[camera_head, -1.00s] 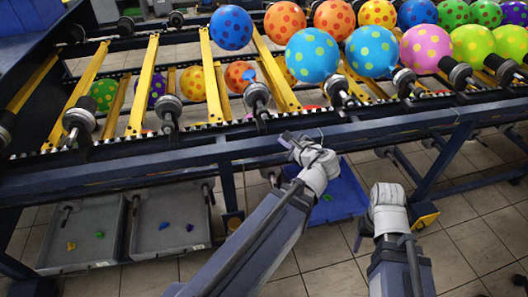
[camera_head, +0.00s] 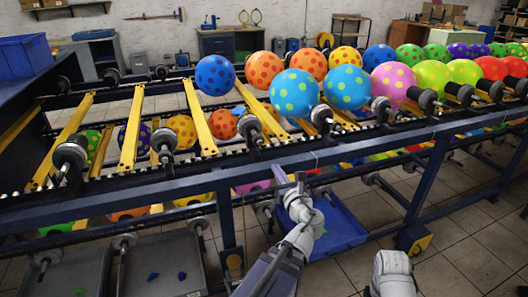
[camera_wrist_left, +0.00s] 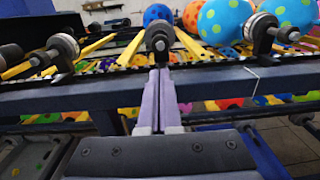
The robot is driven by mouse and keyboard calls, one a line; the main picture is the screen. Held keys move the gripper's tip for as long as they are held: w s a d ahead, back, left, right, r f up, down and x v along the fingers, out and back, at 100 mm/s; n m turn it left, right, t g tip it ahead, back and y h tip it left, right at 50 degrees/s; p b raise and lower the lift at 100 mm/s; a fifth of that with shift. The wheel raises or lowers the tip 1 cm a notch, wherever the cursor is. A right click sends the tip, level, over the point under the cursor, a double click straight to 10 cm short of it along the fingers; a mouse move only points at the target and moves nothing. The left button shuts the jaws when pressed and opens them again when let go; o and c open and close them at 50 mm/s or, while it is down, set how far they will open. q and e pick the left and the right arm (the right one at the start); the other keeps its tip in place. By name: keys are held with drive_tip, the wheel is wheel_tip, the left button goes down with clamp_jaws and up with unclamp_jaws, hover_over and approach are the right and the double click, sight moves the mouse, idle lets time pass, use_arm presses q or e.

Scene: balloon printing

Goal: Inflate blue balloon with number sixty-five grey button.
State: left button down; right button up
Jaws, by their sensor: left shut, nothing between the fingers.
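A blue balloon with orange dots (camera_head: 215,75) sits at the left end of the top row on the rack, and it also shows in the left wrist view (camera_wrist_left: 158,14). My left gripper (camera_head: 300,183) is in front of the rack's front beam, below and right of that balloon, apart from it. In the left wrist view its fingers (camera_wrist_left: 160,88) are shut with nothing between them, pointing toward a black-and-grey round nozzle (camera_wrist_left: 159,36). Of my right arm only the wrist shows at the bottom; its fingers are not visible. No number or grey button can be read.
Two light-blue balloons (camera_head: 294,93) (camera_head: 346,87) and a pink one (camera_head: 393,82) sit farther right along the rack. The dark front beam (camera_head: 160,195) crosses in front. A blue tray (camera_head: 340,229) and grey bins (camera_head: 165,266) are below.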

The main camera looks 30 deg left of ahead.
sight(261, 141)
use_arm(q)
drive_tip(key=x, duration=1.4)
drive_tip(key=shift+x, duration=1)
drive_tip(key=shift+r, duration=0.2)
drive_tip(key=shift+w, duration=0.1)
drive_tip(key=shift+w+a+r, duration=0.1)
drive_tip(key=shift+w+r, duration=0.1)
drive_tip(key=shift+w, duration=0.05)
idle(3.2)
drive_tip(key=shift+s+d, duration=0.25)
drive_tip(key=shift+s, duration=0.05)
drive_tip(key=v, duration=1.4)
drive_tip(key=shift+s+d, duration=0.25)
drive_tip(key=shift+s, duration=0.05)
